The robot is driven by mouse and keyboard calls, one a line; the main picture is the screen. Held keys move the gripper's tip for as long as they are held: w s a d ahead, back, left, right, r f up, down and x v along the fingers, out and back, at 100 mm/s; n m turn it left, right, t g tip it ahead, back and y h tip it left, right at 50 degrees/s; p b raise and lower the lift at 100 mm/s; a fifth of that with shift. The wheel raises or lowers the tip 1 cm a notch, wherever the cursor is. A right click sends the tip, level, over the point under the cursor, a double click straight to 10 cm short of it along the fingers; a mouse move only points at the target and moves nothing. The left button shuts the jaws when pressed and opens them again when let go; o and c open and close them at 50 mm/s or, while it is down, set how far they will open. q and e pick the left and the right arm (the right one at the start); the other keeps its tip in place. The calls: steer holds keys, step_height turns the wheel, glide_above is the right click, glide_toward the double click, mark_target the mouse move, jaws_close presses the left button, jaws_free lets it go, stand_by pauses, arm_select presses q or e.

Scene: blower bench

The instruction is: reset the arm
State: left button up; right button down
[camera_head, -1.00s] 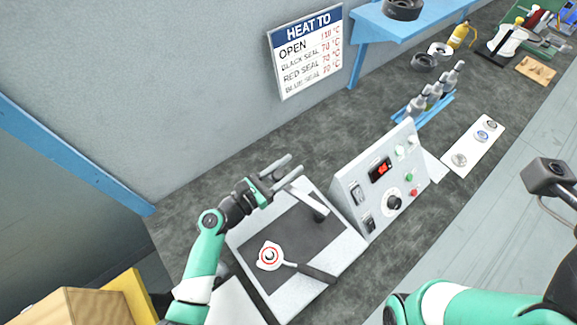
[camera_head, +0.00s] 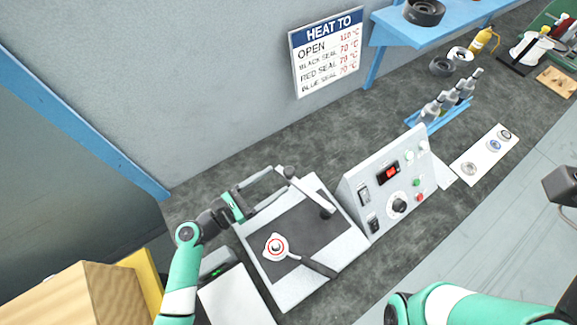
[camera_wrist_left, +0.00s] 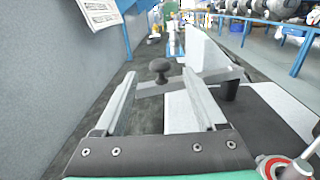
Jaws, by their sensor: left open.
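The arm is a pale bar (camera_head: 308,190) with a dark knob (camera_head: 289,172) at its free end. It runs to a dark post (camera_head: 328,212) on the white plate of the station. My left gripper (camera_head: 279,179) is open, with its fingertips close to the knob. In the left wrist view the knob (camera_wrist_left: 159,70) and bar (camera_wrist_left: 207,77) show at the fingertips, with the knob between the two fingers (camera_wrist_left: 162,80). I cannot tell whether anything touches. My right gripper is out of view.
A control box (camera_head: 390,180) with a red display stands right of the plate. A red-and-white round-headed tool (camera_head: 277,246) with a dark handle lies on the plate's dark pad (camera_head: 310,240). A blue rack of bottles (camera_head: 440,115) stands farther back. A wall sign (camera_head: 327,55) lists temperatures.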

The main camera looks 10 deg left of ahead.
arm_select(q)
steer(key=shift+v, duration=1.25)
